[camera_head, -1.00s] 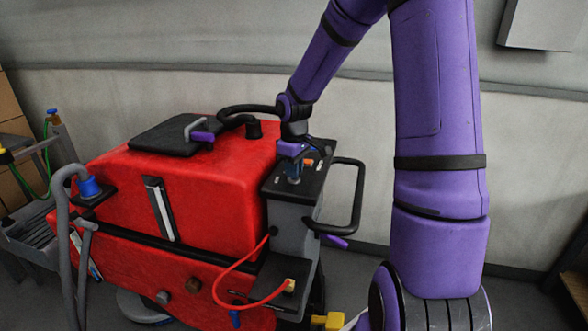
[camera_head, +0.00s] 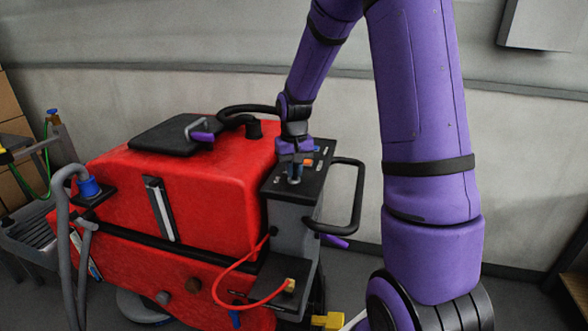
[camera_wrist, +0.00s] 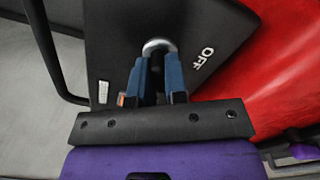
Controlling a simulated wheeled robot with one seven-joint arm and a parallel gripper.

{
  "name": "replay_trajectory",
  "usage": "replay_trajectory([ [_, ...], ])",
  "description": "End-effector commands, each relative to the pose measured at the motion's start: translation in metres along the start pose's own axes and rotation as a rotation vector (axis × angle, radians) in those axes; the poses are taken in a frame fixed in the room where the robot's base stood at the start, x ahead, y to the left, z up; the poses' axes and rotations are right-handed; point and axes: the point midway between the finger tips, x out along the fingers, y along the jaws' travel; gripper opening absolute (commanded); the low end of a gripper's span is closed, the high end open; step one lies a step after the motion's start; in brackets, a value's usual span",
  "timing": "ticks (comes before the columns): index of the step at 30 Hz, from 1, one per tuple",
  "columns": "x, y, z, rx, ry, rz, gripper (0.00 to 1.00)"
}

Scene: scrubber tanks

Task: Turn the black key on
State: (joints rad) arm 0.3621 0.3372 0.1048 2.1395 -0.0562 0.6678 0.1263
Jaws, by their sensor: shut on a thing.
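The black key (camera_wrist: 156,66) sits between the blue fingers of my gripper (camera_wrist: 158,76) in the wrist view. Its silver round collar (camera_wrist: 158,46) shows just beyond the fingertips. The fingers are shut on the key, which they largely hide. A white "OFF" label (camera_wrist: 203,58) is printed on the black panel (camera_wrist: 115,45), to the right of the collar. In the head view my gripper (camera_head: 294,181) points down onto the top panel (camera_head: 314,178) of the grey control column. The key cannot be made out there.
The red scrubber tank (camera_head: 200,190) stands left of the column. A black loop handle (camera_head: 358,195) sticks out to the column's right. A red cable (camera_head: 225,277) hangs at the front. An orange button (camera_head: 309,162) is close to my gripper.

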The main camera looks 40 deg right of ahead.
Motion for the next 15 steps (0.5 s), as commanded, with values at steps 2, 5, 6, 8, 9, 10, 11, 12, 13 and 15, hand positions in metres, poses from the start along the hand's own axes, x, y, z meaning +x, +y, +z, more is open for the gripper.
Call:
replay_trajectory([
  [2,-0.0005,-0.0002,-0.0005,0.022,0.002,0.0,0.0],
  [5,-0.0005,-0.0002,-0.0006,0.042,0.002,-0.001,0.0],
  [6,-0.0005,-0.0002,-0.0006,0.047,0.002,-0.001,0.0],
  [8,-0.0006,-0.0002,-0.0006,0.052,0.002,-0.001,0.0],
  [9,-0.0005,-0.0001,-0.0006,0.054,0.002,-0.001,0.0],
  [10,-0.0005,-0.0001,-0.0006,0.055,0.002,-0.001,0.0],
  [11,-0.0005,-0.0001,-0.0006,0.056,0.002,-0.001,0.0],
  [12,-0.0005,-0.0001,-0.0006,0.057,0.002,-0.001,0.0],
  [13,-0.0006,0.0,-0.0006,0.057,0.002,-0.001,0.0],
  [15,-0.0006,0.0,-0.0007,0.057,0.002,-0.001,0.0],
])
